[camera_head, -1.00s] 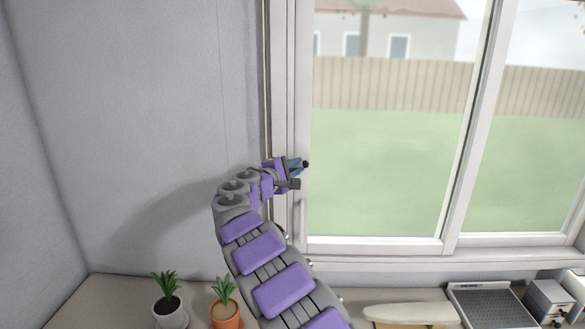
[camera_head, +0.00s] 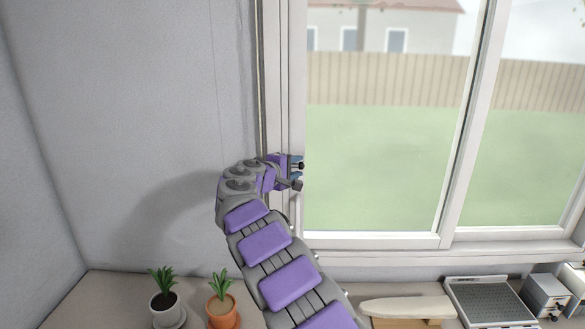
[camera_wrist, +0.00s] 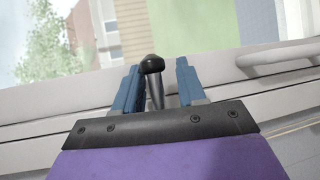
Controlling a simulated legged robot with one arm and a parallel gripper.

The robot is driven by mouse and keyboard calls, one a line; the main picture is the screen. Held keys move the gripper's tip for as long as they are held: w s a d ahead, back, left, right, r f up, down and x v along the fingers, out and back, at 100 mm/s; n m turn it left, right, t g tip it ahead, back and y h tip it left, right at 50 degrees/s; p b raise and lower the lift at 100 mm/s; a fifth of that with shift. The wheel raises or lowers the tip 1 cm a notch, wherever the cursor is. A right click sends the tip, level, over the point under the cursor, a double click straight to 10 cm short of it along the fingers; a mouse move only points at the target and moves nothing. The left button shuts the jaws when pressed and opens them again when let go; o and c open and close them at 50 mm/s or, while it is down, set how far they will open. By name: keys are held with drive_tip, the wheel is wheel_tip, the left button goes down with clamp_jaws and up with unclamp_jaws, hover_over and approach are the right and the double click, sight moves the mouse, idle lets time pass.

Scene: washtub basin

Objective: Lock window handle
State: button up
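The fingers are apart, so my gripper is open around the lever. In the head view my gripper (camera_head: 297,172) is at the left upright of the window frame (camera_head: 285,100), and it hides most of the handle there. Whether a finger touches the lever is unclear.
A pale fixed pull bar (camera_wrist: 275,60) is on the frame beside my gripper. Below are a counter with a white potted plant (camera_head: 166,307), an orange potted plant (camera_head: 222,310), an ironing-board-like item (camera_head: 408,307) and a grey tray (camera_head: 488,300). The grey wall is close on the left.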

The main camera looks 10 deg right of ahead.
drive_tip(key=shift+s+a+r, duration=0.1)
drive_tip(key=shift+s+a, duration=0.05)
drive_tip(key=shift+a, duration=0.35)
drive_tip(key=v, duration=1.6)
drive_tip(key=shift+s, duration=0.3)
